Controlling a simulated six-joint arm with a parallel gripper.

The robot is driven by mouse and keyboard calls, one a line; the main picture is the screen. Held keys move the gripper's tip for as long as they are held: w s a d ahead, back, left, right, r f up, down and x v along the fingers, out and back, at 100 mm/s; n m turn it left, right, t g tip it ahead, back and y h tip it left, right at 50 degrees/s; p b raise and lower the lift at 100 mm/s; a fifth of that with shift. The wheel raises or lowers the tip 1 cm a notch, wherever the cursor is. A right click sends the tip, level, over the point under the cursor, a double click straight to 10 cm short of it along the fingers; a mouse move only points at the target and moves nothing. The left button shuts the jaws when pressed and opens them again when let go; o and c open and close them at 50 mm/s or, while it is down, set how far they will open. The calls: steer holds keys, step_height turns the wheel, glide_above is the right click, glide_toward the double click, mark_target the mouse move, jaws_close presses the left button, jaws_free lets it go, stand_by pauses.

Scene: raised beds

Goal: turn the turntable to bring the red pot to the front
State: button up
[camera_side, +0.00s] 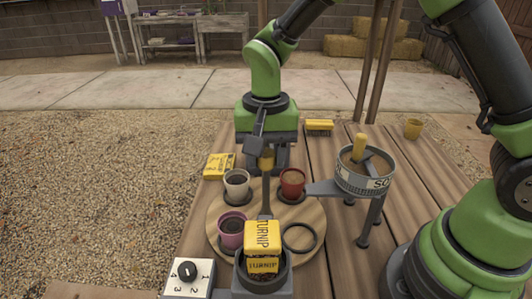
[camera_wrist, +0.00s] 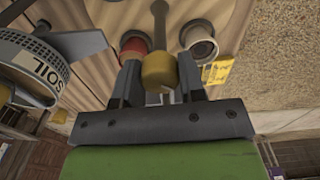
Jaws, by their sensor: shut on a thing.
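The round wooden turntable (camera_side: 262,222) lies on the table. The red pot (camera_side: 292,182) with brown fill stands at its back right and also shows in the wrist view (camera_wrist: 134,48). A white pot (camera_side: 237,183) stands at its back left, also in the wrist view (camera_wrist: 200,42). A pink pot (camera_side: 231,231) stands at the left, and an empty dark ring (camera_side: 299,238) lies at the right. My gripper (camera_side: 265,152) is at the turntable's back, shut on a yellow knob (camera_wrist: 158,71) between the red and white pots. A grey bar (camera_side: 266,195) runs below the knob toward the front.
A yellow turnip packet (camera_side: 263,240) stands in a dark holder at the front, hiding part of the turntable. A numbered dial (camera_side: 187,278) is at front left. A soil hopper (camera_side: 365,180) on legs stands right. A yellow card (camera_side: 219,165) and brush (camera_side: 319,127) lie behind.

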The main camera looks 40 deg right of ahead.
steer(key=n, duration=1.2)
steer(key=shift+n, duration=0.4)
steer(key=n, duration=1.3)
steer(key=o, duration=0.9)
steer(key=shift+o, duration=0.2)
steer(key=shift+r, duration=0.1)
step_height(320, 180, up, 10)
steer(key=shift+f, duration=0.1)
